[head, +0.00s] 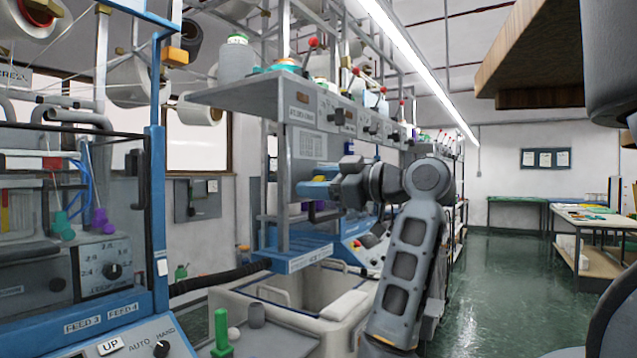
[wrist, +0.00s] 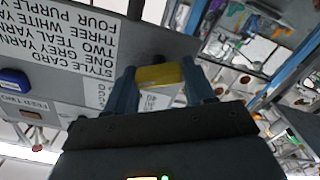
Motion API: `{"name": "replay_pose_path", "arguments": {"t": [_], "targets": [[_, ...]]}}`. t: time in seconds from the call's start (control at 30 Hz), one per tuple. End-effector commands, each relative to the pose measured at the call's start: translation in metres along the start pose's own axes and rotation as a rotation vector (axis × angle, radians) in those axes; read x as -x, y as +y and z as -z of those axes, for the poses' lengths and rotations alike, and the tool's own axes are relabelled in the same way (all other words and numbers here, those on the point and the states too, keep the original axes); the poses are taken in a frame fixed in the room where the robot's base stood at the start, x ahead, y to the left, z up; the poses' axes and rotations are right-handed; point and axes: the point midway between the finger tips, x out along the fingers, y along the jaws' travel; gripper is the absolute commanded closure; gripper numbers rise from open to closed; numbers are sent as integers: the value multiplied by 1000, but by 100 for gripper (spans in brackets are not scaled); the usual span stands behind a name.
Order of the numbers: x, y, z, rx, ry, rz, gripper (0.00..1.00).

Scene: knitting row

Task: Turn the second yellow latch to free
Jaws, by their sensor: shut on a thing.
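In the wrist view, a small yellow latch (wrist: 160,76) sits between the two blue fingers of my gripper (wrist: 158,84), which is shut on it. The latch is by the grey panel (wrist: 60,85), and the fingers hide its ends. In the head view, my gripper (head: 314,188) reaches left below the machine's grey shelf, its blue fingers pointing away from my wrist. The latch is too small there to make out its angle. I cannot tell from the lettering which latch in the row this is.
A style card (wrist: 75,28) is on the panel beside my fingers, upside down in the wrist view. A blue piece (wrist: 14,82) sits by a feed label. The overhanging shelf (head: 250,95) and its posts are close to my arm.

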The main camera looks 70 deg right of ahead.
Motion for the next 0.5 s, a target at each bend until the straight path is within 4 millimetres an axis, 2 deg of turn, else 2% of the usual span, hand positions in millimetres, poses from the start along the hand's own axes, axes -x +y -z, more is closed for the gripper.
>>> {"name": "replay_pose_path", "arguments": {"t": [0.27, 0.5], "targets": [[0, -2, -2, 77, 0, 1, 77], [1, -3, -3, 253, 0, 0, 77]]}}
